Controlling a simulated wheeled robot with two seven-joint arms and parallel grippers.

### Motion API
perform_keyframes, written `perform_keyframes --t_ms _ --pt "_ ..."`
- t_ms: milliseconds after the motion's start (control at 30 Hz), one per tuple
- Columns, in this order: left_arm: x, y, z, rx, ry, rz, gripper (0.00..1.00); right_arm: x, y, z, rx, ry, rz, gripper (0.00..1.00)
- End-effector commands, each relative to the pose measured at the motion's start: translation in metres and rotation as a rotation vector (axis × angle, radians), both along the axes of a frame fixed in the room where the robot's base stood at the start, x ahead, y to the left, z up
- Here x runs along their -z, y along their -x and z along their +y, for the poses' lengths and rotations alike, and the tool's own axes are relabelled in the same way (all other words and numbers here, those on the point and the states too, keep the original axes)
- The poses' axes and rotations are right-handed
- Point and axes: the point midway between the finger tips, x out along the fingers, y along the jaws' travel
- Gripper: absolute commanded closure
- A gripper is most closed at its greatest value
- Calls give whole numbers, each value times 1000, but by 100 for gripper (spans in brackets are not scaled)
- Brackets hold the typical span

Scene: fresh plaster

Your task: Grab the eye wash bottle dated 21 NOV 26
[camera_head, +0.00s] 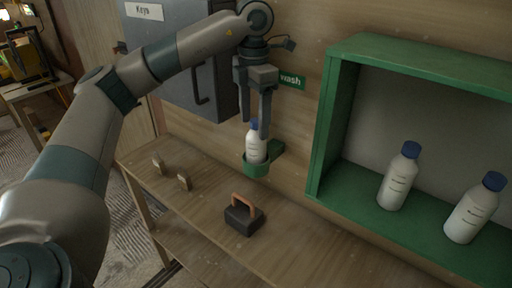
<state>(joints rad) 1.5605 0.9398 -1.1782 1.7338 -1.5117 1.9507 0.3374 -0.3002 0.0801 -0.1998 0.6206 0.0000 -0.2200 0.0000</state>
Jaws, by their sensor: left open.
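A white eye wash bottle (256,150) with a blue cap stands in a green ring holder (256,169) on the wall. My left gripper (257,128) points down with its fingers apart around the bottle's upper part; I cannot tell whether they touch it. Two more white bottles with blue caps, the left one (398,180) and the right one (472,211), stand slightly tilted in view inside a green box shelf (345,183). The labels are too small to read, so I cannot tell which bottle bears 21 NOV 26. My right gripper is not in view.
A grey key cabinet (172,62) hangs on the wall behind my left arm. A dark block with an orange handle (243,215) and two small wooden pieces (184,181) lie on the wooden bench (290,255). The bench's right part is clear.

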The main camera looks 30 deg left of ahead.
Motion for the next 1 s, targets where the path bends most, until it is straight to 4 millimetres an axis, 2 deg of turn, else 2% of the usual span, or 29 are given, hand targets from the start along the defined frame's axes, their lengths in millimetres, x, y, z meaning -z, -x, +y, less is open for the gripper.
perform_keyframes --t_ms 267,467,700,1000 --pt "6 0 -1 1 -1 2 37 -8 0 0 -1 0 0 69" --pt "27 1 -5 1 -1 4 37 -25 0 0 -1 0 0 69" --pt "51 0 -5 0 0 1 37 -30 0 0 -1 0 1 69" --pt "52 0 -5 0 0 0 37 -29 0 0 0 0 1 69"
